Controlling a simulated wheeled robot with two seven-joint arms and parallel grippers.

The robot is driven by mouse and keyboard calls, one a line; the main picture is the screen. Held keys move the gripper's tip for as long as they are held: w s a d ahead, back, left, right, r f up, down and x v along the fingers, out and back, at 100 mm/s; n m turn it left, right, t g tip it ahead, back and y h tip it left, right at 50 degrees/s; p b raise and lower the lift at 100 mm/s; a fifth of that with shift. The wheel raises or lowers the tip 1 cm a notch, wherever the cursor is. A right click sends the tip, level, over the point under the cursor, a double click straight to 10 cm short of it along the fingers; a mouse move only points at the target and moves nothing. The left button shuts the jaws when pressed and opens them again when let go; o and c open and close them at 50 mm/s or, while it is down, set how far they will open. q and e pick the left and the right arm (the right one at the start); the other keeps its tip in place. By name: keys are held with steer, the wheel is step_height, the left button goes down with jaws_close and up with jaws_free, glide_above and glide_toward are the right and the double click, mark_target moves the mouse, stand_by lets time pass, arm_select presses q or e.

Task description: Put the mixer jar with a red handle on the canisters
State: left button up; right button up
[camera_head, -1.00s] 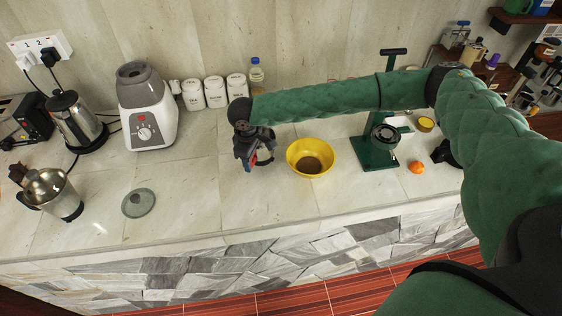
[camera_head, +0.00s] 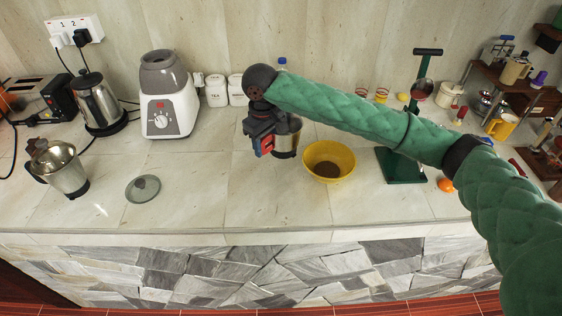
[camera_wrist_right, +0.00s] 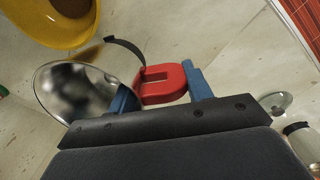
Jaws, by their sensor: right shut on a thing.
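The mixer jar (camera_head: 287,140) is a steel cup with a dark base, just right of my right gripper (camera_head: 262,143) in the head view. In the wrist view, the gripper's blue fingers (camera_wrist_right: 163,92) are shut on the jar's red handle (camera_wrist_right: 164,80), and the shiny jar body (camera_wrist_right: 78,92) is at the left. I cannot tell how far the jar is above the counter. The white canisters (camera_head: 216,91) stand at the back wall, behind and left of the gripper; my arm and wrist partly hide the row. My left gripper is not in view.
A yellow bowl (camera_head: 330,173) is close right of the jar. A grey blender base (camera_head: 170,113) stands left of the canisters. A bottle (camera_head: 283,64) stands behind my wrist. The counter before the canisters is clear.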

mark_target(265, 138)
step_height(265, 138, down, 5)
steer(key=shift+p, duration=0.75)
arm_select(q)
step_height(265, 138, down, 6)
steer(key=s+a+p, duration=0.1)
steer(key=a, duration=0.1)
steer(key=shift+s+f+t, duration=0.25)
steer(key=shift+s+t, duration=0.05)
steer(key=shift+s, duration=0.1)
arm_select(e)
steer(key=shift+f, duration=1.8)
steer(key=o, duration=1.4)
steer(key=shift+f, duration=0.1)
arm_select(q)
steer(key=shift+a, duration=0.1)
arm_select(e)
steer(key=shift+o, duration=0.2)
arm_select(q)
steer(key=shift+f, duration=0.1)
